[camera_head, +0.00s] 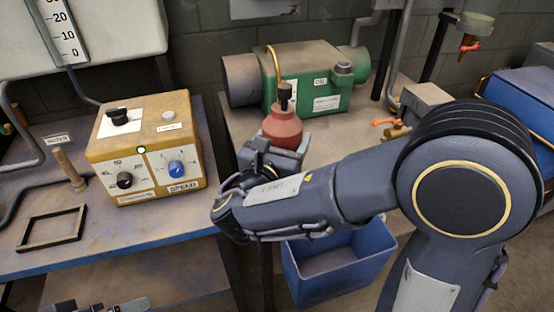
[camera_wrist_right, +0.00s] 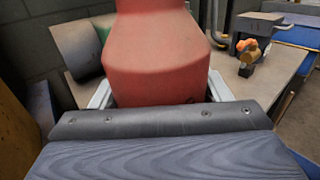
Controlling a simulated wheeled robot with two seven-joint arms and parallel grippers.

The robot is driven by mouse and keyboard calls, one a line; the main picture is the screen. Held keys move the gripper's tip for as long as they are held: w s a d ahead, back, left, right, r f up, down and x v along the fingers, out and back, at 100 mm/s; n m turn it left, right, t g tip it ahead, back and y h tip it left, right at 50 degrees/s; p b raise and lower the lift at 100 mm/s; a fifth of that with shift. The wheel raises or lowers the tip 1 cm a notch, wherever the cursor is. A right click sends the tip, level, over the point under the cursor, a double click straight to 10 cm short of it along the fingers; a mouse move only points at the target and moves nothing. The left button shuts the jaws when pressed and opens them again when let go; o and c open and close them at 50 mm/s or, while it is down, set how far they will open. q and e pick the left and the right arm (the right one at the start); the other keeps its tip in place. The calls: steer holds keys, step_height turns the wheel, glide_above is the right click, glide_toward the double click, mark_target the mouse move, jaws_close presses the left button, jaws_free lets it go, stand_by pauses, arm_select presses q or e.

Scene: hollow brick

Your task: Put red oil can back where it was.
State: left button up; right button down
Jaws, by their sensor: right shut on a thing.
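The red oil can (camera_head: 283,128), with a dark cap and a thin curved brass spout, is upright in my right gripper (camera_head: 273,150). In the right wrist view, the red body of the can (camera_wrist_right: 160,55) stands between the two pale fingers of the gripper (camera_wrist_right: 160,92), which are shut on it. In the head view, the hand hides the can's lower part, and I cannot tell whether its base touches anything. A dark part at the bottom left edge seems to be my left gripper (camera_head: 105,306); its jaws cannot be made out.
The left bench (camera_head: 160,240) holds a yellow control box (camera_head: 146,148), an empty dark square frame (camera_head: 52,228) and an upright peg. A green pump (camera_head: 312,85) stands behind the can on another bench (camera_head: 340,130). A blue bin (camera_head: 340,262) sits below my right arm.

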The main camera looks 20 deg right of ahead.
steer(key=w+f, duration=0.2)
steer(key=w+f+b, duration=0.1)
steer(key=w+f, duration=0.1)
steer(key=f, duration=0.1)
steer(key=shift+w+f+b, duration=0.2)
steer(key=shift+f+b, duration=0.1)
steer(key=shift+f, duration=0.65)
steer(key=shift+w+f+b, duration=0.15)
steer(key=shift+f+b, duration=0.15)
steer(key=shift+f, duration=0.65)
steer(key=shift+f, duration=0.2)
steer(key=shift+c, duration=0.9)
jaws_free()
